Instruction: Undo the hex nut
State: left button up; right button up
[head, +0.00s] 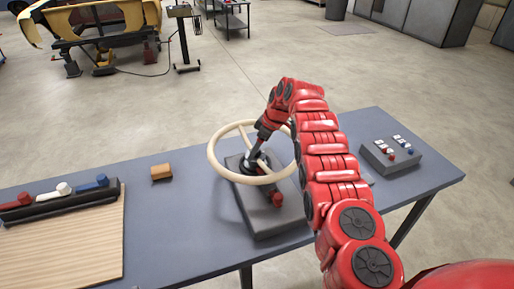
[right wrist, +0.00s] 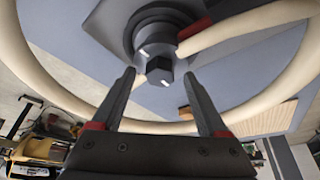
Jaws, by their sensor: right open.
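The hex nut (right wrist: 158,66) is a dark, faceted piece at the centre of the hub in the right wrist view, with light marks around it. In the head view my gripper hides it. A cream wheel (head: 213,151) surrounds the hub above a grey base (head: 262,215); its rim also shows in the right wrist view (right wrist: 55,92). My right gripper (right wrist: 159,76) is open, its two fingers pointing at the hub, one to each side of the nut. I cannot tell whether they touch it. It reaches the hub from above in the head view (head: 254,154). My left gripper is out of view.
A red knob (head: 277,199) sits on the base's front. On the table (head: 180,225) are a brown block (head: 161,172), a wooden board (head: 75,240), a dark rack (head: 60,205) with red, white and blue pieces, and a button box (head: 390,155) at right.

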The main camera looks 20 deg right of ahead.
jog(key=shift+b+v, duration=0.8)
jog(key=shift+b, duration=0.05)
jog(key=shift+s+d+r+b, duration=0.1)
jog(key=shift+d+r+b, duration=0.15)
jog(key=shift+b, duration=0.15)
jog(key=p+v, duration=0.1)
jog(key=v, duration=1.4)
jog(key=shift+a, duration=0.1)
